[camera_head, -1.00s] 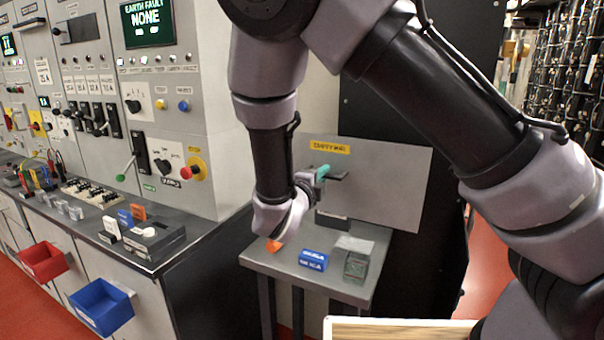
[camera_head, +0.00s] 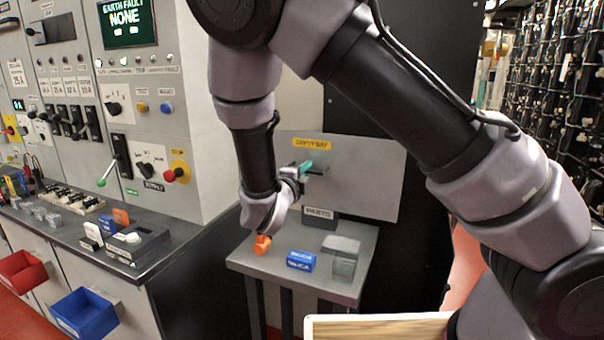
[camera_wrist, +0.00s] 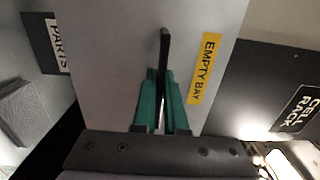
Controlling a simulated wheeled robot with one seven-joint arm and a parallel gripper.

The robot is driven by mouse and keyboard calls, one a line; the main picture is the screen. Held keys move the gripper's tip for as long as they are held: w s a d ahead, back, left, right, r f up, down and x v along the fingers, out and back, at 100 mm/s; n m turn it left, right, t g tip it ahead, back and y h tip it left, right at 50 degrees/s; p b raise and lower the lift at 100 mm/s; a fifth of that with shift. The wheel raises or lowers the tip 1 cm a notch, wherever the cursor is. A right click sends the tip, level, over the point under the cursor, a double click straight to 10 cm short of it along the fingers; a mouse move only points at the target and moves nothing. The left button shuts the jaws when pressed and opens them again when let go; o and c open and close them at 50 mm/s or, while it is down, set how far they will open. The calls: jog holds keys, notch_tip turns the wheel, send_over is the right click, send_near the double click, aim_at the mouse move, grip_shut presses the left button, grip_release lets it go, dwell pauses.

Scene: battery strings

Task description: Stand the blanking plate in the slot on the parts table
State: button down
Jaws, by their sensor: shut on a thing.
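The blanking plate is a large grey panel (camera_head: 365,185) with a yellow EMPTY BAY label and a dark handle. It hangs roughly upright at the back of the parts table (camera_head: 243,262), behind the PARTS sign in the head view. My gripper (camera_head: 306,168) is shut on the handle, its green fingers closed around the dark bar. In the wrist view the plate (camera_wrist: 110,40) fills the middle, and my gripper (camera_wrist: 162,85) grips the handle edge-on. I cannot make out the slot, nor whether the plate's lower edge touches the table.
The PARTS sign (camera_head: 320,213) stands at the table's back. On the table are an orange piece (camera_head: 262,245), a blue block (camera_head: 301,260) and a grey clear-sided box (camera_head: 343,257). A control-panel bench (camera_head: 165,245) stands left, a dark cabinet (camera_head: 425,235) behind and right.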

jog(key=shift+x, duration=4.35)
notch_tip(320, 180, down, 11)
jog(key=shift+d+f, duration=0.1)
jog(key=shift+f, duration=0.3)
jog(key=c, duration=0.9)
grip_release()
jog(key=shift+f, duration=0.15)
jog(key=shift+s, duration=0.15)
